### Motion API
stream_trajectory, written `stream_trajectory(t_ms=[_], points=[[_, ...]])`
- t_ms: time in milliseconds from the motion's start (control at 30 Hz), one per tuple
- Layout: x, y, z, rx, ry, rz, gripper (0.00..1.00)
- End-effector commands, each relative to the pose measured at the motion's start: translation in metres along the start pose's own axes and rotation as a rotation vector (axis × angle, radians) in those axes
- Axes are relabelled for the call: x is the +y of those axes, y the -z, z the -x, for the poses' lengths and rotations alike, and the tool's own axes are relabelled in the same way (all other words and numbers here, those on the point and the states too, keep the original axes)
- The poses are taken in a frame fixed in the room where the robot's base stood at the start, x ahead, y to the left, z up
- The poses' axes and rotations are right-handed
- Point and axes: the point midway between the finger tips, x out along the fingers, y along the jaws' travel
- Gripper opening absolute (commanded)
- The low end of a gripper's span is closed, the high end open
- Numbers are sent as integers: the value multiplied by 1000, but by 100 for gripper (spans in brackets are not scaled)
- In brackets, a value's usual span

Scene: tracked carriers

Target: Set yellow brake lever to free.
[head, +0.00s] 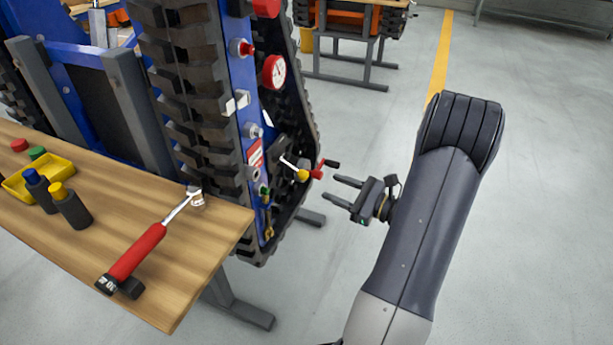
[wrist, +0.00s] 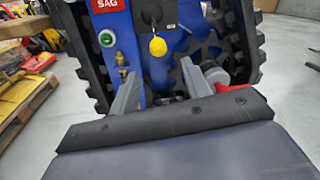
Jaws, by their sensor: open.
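The yellow brake lever (head: 302,175) is on the blue side panel of the tracked carrier, with a yellow knob on a pale rod. Its yellow knob also shows in the wrist view (wrist: 157,46), facing me, above and between the fingers. My gripper (head: 341,190) is open and empty, to the right of the lever and apart from it. In the wrist view my two fingers (wrist: 160,84) point at the panel below the knob. The lever's rod is mostly hidden behind the knob in the wrist view.
A red-handled crank (head: 318,171) sits right beside the yellow knob. A gauge (head: 274,72) and a red knob (head: 243,48) are higher on the panel. A wooden bench (head: 215,235) with a red-handled tool (head: 138,252) stands at left. Open floor lies right.

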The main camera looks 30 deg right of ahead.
Motion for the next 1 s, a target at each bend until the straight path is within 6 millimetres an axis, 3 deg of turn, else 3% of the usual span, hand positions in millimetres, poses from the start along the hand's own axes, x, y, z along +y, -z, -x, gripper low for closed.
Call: stream_trajectory(t_ms=[533,700,1000], points=[[2,-1,-88,0,-7,3,45],[2,-1,-99,1,-6,2,45],[2,-1,-101,1,-4,1,45]])
